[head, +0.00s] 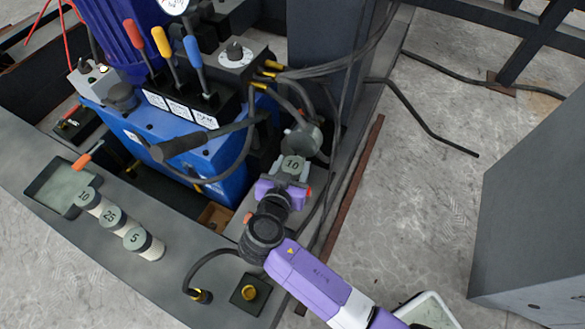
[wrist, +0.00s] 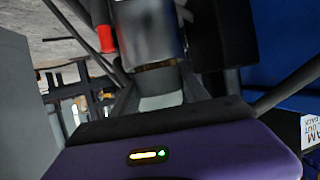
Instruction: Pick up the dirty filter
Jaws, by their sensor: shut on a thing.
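A filter with a dark grey cap marked 10 (head: 292,163) sits at the end of my arm, beside the blue power unit. My gripper (head: 287,181) is shut on it. In the wrist view my gripper (wrist: 160,92) closes around a pale, whitish part of the filter (wrist: 161,103) at the lower middle. A grey cylinder with a brass-coloured ring (wrist: 150,30) stands just beyond the fingers. In the head view a round grey fitting (head: 303,138) is right behind the filter. I cannot tell whether the filter is still joined to it.
Three white filters marked 10, 25 and 5 (head: 110,215) lie on the grey ledge, next to a shallow tray (head: 50,190). The blue unit (head: 160,130) with levers and black hoses crowds the left. A dark post (head: 325,50) stands behind. Open concrete floor (head: 420,190) lies right.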

